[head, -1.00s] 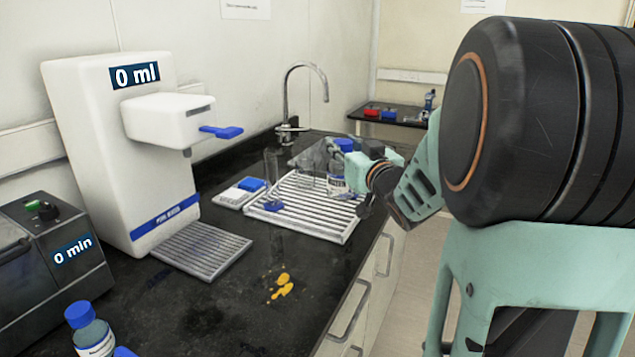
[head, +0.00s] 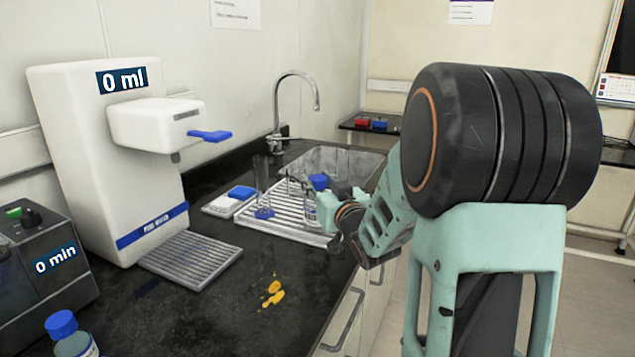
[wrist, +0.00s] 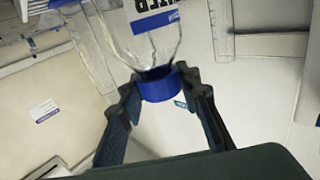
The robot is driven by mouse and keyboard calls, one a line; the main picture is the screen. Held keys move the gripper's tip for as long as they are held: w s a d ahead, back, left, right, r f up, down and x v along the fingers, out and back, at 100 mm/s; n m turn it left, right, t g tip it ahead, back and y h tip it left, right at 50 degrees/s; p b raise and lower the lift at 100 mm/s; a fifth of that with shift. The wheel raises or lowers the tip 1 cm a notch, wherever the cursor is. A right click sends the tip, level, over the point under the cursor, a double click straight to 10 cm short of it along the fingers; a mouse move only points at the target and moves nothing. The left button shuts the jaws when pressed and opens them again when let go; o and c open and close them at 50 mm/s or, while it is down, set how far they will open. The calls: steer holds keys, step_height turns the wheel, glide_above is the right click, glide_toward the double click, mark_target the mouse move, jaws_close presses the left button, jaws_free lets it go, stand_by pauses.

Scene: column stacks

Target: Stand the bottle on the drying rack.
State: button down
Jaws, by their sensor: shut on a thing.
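The bottle is clear with a blue cap (head: 318,182). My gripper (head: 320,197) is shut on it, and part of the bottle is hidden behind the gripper. In the wrist view both fingers (wrist: 160,85) press on either side of the blue cap (wrist: 158,86), and the clear body with a blue-and-white label (wrist: 155,20) extends beyond. The drying rack (head: 284,228) is a white slatted tray on the black counter. The bottle is upright over or on its right part; I cannot tell whether its base touches the slats.
A clear cylinder with a blue base (head: 264,212) stands on the rack's left part. The sink (head: 345,163) and tap (head: 280,140) are behind. A water dispenser (head: 110,165) stands left. Yellow spots (head: 271,293) mark the counter.

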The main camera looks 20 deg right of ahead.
steer(key=shift+f, duration=0.15)
steer(key=c, duration=1.4)
jaws_free()
steer(key=shift+r, duration=0.3)
steer(key=s, duration=1.2)
steer(key=shift+p, duration=0.35)
